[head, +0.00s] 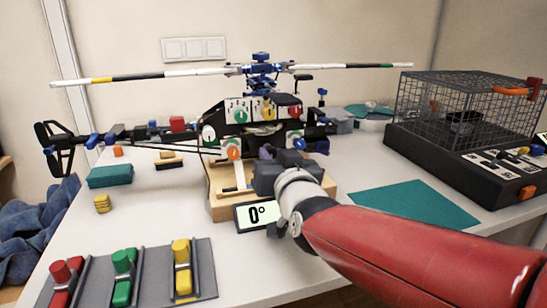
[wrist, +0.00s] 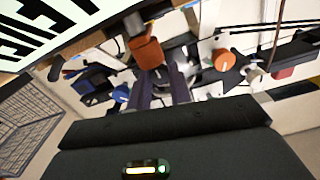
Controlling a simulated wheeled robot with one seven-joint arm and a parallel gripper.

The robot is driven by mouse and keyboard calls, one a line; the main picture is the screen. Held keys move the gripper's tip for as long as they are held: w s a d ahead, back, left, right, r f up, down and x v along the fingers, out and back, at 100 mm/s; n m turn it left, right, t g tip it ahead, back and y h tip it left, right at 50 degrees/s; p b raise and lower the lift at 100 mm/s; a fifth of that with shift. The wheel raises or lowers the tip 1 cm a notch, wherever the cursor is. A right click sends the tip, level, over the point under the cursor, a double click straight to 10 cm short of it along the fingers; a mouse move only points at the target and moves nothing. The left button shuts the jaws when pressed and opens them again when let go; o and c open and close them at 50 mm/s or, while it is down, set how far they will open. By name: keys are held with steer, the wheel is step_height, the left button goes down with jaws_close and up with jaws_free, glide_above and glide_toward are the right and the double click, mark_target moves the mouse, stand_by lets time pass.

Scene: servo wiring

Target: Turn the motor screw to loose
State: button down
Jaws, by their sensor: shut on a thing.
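The model helicopter (head: 215,135) stands on a wooden stand (head: 222,208) on the table, with numbered dials on its side. My gripper (head: 266,152) is at the lower front of the helicopter, and its dark body hides the spot it works on. In the wrist view, the two purple fingers (wrist: 163,72) are close together, with their tips at the mechanism. An orange cylindrical knob (wrist: 147,52) is right by the tips. The fingers are shut on a small part there, apparently the motor screw, mostly hidden between them. A second orange dial (head: 234,152) is left of my gripper, apart from it.
A wire cage on a black box (head: 455,150) is at the right. A panel with red, green and yellow levers (head: 205,265) is at the front left. The teal mat (head: 415,203) is clear.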

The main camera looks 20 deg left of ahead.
steer(key=n+b, duration=0.1)
steer(key=n, duration=0.3)
steer(key=shift+d+n, duration=0.1)
steer(key=shift+n, duration=0.2)
steer(key=n+b, duration=0.2)
steer(key=n, duration=0.1)
steer(key=shift+f+n, duration=0.15)
steer(key=shift+n, duration=0.15)
steer(key=n+b, duration=0.3)
steer(key=n, duration=0.1)
steer(key=shift+n+b, duration=1.3)
steer(key=shift+n, duration=0.1)
steer(key=c, duration=1.3)
jaws_free()
steer(key=shift+c, duration=0.2)
steer(key=shift+o, duration=0.3)
